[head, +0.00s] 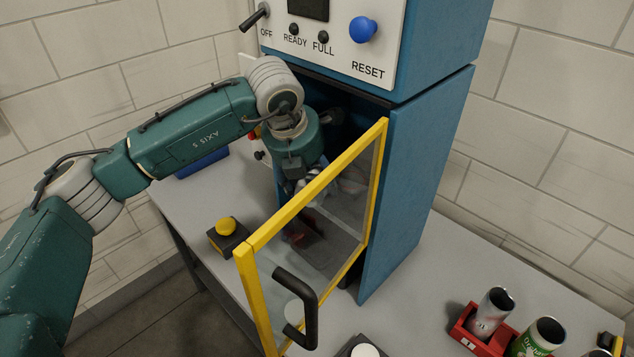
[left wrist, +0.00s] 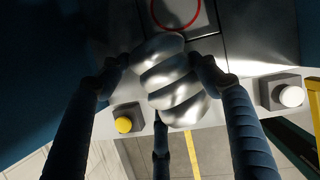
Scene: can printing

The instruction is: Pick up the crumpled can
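The crumpled can (left wrist: 170,82) is bare silver metal with deep ridges, in the middle of the left wrist view. My left gripper's fingertips (left wrist: 160,64) press against it from both sides, and a third finger shows below it. In the head view my left arm reaches into the blue machine, and the left gripper (head: 303,182) is partly hidden behind the yellow-framed door. The can (head: 318,188) shows only faintly through the door's clear pane. My right gripper is in neither view.
The yellow-framed door (head: 248,254) stands open, its black handle (head: 308,310) facing me. A yellow button box (head: 226,235) sits on the grey table to the left. A red holder (head: 463,333) with printed cans stands at the lower right. A red ring (left wrist: 176,10) marks the machine's floor.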

